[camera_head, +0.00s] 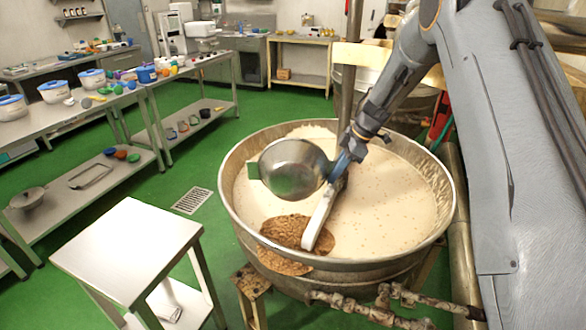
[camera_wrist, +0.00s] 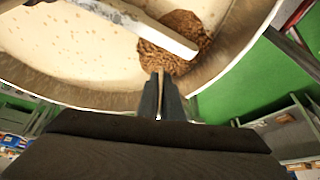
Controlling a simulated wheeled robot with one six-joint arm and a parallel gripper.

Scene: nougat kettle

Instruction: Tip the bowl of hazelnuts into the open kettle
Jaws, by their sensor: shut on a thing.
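A shiny metal bowl (camera_head: 292,169) hangs tilted over the open kettle (camera_head: 229,193), above the pale mass (camera_head: 395,195) inside. My gripper (camera_head: 343,167) is shut at the bowl's right side and holds it. I see no nuts in the bowl; whether its inside faces me is unclear. In the wrist view the heap (camera_wrist: 180,45) lies just beyond my closed fingers (camera_wrist: 161,92); the bowl is not recognisable there.
A pale paddle arm (camera_head: 324,215) slants down into the kettle beside the heap, and a vertical shaft (camera_head: 350,70) rises behind. A bare steel table (camera_head: 130,245) stands at the front left. Pipes (camera_head: 370,308) run below the kettle.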

